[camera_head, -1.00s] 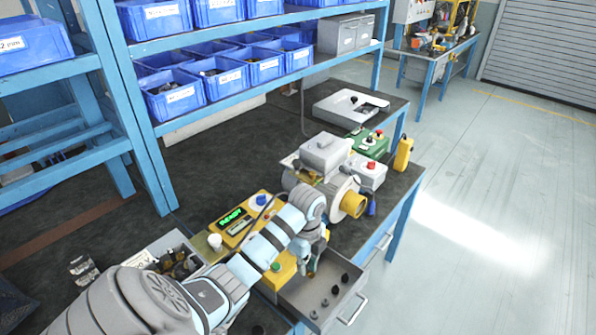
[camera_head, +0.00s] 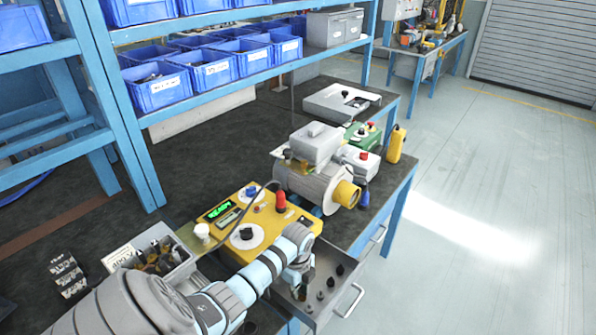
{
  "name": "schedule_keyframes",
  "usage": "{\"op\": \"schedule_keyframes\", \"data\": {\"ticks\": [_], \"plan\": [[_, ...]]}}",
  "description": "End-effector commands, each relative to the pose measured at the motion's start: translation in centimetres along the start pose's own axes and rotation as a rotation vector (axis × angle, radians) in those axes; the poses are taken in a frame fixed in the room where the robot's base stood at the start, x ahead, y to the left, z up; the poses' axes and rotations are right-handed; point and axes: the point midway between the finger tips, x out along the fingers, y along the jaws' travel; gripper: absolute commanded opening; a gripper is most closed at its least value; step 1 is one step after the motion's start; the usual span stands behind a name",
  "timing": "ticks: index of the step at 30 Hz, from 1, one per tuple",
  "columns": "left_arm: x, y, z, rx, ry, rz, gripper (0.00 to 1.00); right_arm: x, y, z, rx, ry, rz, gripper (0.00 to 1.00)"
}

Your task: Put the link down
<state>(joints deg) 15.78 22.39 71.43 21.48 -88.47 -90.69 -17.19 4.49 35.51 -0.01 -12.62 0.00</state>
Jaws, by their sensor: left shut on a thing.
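My left gripper (camera_head: 299,283) reaches in from the lower left and points down over the open drawer (camera_head: 322,314) at the bench's front edge. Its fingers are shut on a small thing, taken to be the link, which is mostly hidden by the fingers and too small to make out. I cannot tell whether the link touches the drawer floor. Several small dark parts stand in the drawer beside the fingers. My right gripper is not in view.
A yellow test panel (camera_head: 275,232) with a green display and a red knob lies behind my arm. The blower (camera_head: 312,184) with its yellow outlet stands beyond it. A grey parts box (camera_head: 186,262) is at left. The dark bench top is clear at the back.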

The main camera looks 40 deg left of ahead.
Motion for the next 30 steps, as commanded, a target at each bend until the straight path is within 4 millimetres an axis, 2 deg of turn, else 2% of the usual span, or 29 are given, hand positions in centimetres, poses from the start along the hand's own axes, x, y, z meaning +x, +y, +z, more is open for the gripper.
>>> {"op": "schedule_keyframes", "data": {"ticks": [4, 11, 12, 15, 25, 28, 30], "plan": [[-0.5, -0.1, 0.0, 0.001, 0.0, -0.002, 0.0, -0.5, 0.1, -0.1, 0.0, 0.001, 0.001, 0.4], [0.1, -0.1, 0.0, 0.0, 0.0, -0.002, 0.0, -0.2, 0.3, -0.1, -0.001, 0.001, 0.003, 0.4], [0.1, -0.1, 0.0, 0.0, 0.0, -0.002, 0.18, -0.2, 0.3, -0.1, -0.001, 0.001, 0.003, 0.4], [0.0, -0.1, 0.0, 0.0, 0.0, -0.002, 0.34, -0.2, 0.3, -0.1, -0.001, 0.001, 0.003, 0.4], [-0.4, -0.1, 0.0, 0.001, 0.0, -0.002, 0.34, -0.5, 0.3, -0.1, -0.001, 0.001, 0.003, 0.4], [-1.9, -0.2, 0.0, 0.002, -0.001, -0.005, 0.34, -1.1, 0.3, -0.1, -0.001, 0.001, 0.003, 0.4], [-3.7, -0.2, 0.0, 0.002, -0.002, -0.005, 0.34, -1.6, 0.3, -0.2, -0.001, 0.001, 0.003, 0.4]]}}
